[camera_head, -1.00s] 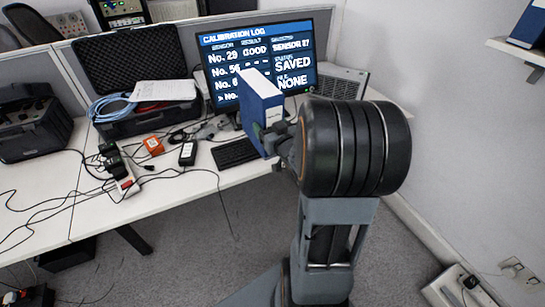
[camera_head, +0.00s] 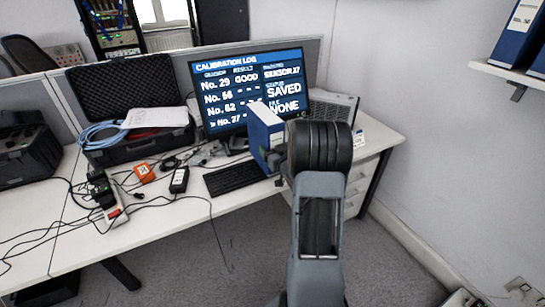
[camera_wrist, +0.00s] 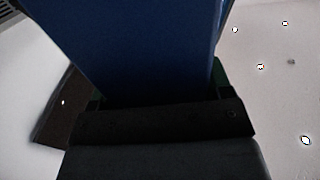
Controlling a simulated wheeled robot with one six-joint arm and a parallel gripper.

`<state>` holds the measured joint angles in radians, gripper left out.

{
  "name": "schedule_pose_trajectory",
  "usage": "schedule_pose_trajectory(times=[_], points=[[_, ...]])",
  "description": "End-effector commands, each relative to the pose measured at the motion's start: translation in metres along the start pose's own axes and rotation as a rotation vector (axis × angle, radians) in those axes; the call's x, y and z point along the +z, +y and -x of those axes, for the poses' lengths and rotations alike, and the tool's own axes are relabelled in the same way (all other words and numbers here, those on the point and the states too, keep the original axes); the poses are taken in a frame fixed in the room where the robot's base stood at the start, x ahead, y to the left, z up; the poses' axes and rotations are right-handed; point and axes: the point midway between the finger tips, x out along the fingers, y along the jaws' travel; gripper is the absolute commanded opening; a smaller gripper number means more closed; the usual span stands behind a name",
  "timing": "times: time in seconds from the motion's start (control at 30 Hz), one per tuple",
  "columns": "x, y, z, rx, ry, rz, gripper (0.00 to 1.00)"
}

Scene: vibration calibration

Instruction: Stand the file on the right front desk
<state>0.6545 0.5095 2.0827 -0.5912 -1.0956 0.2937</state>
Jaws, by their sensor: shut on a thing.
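The file is an upright blue binder (camera_head: 265,135) with a pale top, in front of the monitor in the head view. My gripper (camera_head: 277,161) is shut on the file, mostly hidden behind my wrist. In the wrist view the blue file (camera_wrist: 140,45) fills the upper middle, above the dark gripper (camera_wrist: 165,115). The white desk (camera_head: 378,139) lies beneath. The file's lower end is beside the keyboard; I cannot tell whether it touches the desk top.
A black keyboard (camera_head: 235,178) lies left of the file. The monitor (camera_head: 250,90) stands behind it. Cables, an orange box (camera_head: 145,172) and an open black case (camera_head: 110,95) crowd the left. A wall shelf (camera_head: 505,73) with binders is at right.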

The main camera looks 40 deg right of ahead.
Motion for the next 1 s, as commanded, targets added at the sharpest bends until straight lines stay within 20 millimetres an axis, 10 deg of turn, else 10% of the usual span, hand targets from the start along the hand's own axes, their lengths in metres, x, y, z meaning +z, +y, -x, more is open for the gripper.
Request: schedule_pose_trajectory(times=[1.0], points=[[0.044,0.005,-0.01,0.0,0.007,0.002,0.27]])
